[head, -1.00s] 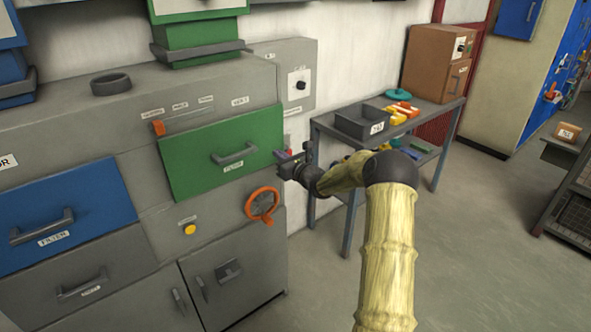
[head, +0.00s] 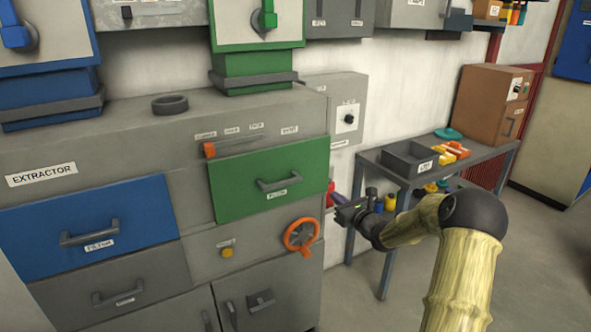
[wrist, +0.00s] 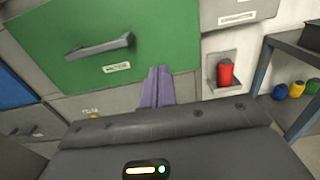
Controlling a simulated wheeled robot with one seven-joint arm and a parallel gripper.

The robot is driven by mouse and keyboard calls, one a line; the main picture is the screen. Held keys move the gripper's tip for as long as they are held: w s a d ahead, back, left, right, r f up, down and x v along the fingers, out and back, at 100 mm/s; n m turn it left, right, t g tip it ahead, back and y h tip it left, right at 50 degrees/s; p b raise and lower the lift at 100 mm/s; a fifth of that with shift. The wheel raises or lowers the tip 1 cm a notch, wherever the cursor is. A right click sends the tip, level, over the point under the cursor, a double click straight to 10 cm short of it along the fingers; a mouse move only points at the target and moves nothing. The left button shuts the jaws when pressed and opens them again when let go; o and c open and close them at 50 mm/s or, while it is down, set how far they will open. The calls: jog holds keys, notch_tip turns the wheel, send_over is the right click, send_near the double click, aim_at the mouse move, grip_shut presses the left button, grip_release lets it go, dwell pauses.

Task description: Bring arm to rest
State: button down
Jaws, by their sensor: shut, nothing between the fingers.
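My gripper (head: 332,197) hangs at the right edge of the green drawer front in the head view, at the end of my bent arm. In the wrist view its two purple fingers (wrist: 157,88) lie together, shut and empty. I cannot tell whether the fingertips touch the cabinet. The green drawer (head: 270,180) looks closed, with a grey handle across its front.
The grey extractor cabinet (head: 190,240) carries a blue drawer (head: 85,215), an orange hand wheel (head: 301,235) and an orange slider (head: 210,150). To the right stands a table with a grey bin (head: 408,158) and a brown box (head: 490,100).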

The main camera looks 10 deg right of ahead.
jog(key=s+a+n+g+y+p, duration=0.1)
jog(key=s+a+n+g+y, duration=0.1)
jog(key=s+a+n+g, duration=0.3)
jog(key=s+a+n+g+y+p, duration=0.1)
jog(key=a+n+y, duration=0.15)
jog(key=a, duration=0.55)
jog(key=s+a+f+n+g+h+p, duration=0.2)
jog(key=s+a+n+g, duration=0.45)
jog(key=s+n, duration=0.35)
jog(key=s+d+r+n+g+h+p, duration=0.1)
jog(key=s+r+n+h, duration=0.1)
jog(key=s+n, duration=0.5)
jog(key=s+d+r+n+g+h+p, duration=0.1)
jog(key=s+n+h, duration=0.4)
jog(key=s, duration=0.8)
jog(key=d+r+n+p, duration=0.1)
jog(key=n, duration=0.2)
jog(key=shift+s, duration=0.25)
jog(key=shift+w+d+h, duration=0.1)
jog(key=shift+h, duration=0.15)
jog(key=shift+s, duration=0.2)
jog(key=shift+w, duration=0.15)
